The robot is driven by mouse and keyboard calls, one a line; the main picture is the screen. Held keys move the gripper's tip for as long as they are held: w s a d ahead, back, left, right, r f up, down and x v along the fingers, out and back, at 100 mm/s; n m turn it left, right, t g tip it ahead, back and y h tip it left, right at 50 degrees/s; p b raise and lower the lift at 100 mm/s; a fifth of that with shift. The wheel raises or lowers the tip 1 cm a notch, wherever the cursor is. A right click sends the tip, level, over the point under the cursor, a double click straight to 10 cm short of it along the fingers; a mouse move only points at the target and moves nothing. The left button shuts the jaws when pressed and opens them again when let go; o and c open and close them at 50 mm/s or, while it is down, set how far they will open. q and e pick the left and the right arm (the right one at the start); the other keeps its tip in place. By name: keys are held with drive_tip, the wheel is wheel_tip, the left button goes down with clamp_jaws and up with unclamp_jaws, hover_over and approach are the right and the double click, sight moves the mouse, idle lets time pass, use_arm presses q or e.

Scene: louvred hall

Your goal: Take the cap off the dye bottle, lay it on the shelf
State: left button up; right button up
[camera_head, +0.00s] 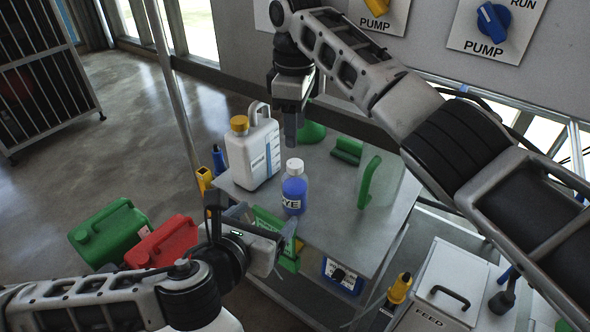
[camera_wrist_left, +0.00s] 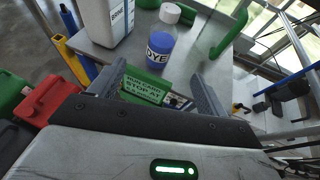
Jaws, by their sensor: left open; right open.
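The dye bottle (camera_head: 294,194) is blue with a "DYE" label and stands upright on the grey shelf top (camera_head: 335,235). Its white cap (camera_head: 294,166) sits on its neck. Both show in the left wrist view, the bottle (camera_wrist_left: 160,52) ahead of the fingers and the cap (camera_wrist_left: 170,13) above it. My left gripper (camera_head: 268,218) is open and empty, low in front of the bottle and apart from it. Its fingers (camera_wrist_left: 158,78) spread wide in the wrist view. My right gripper (camera_head: 291,128) points down above the cap; its fingers are seen edge-on, with nothing visible between them.
A white jug (camera_head: 252,155) with a yellow cap stands left of the bottle. Green handles (camera_head: 368,182) are on the shelf's right, a green sign (camera_head: 272,232) at its front edge. Green (camera_head: 110,232) and red (camera_head: 162,243) cans stand left. A FEED box (camera_head: 440,285) is lower right.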

sight(290, 193)
drive_tip(key=shift+s+r, duration=0.2)
drive_tip(key=shift+r, duration=0.1)
drive_tip(key=shift+s+r, duration=0.1)
drive_tip(key=shift+s, duration=0.15)
use_arm(q)
drive_tip(key=x, duration=1.5)
drive_tip(key=shift+s+d, duration=0.1)
drive_tip(key=shift+d, duration=0.1)
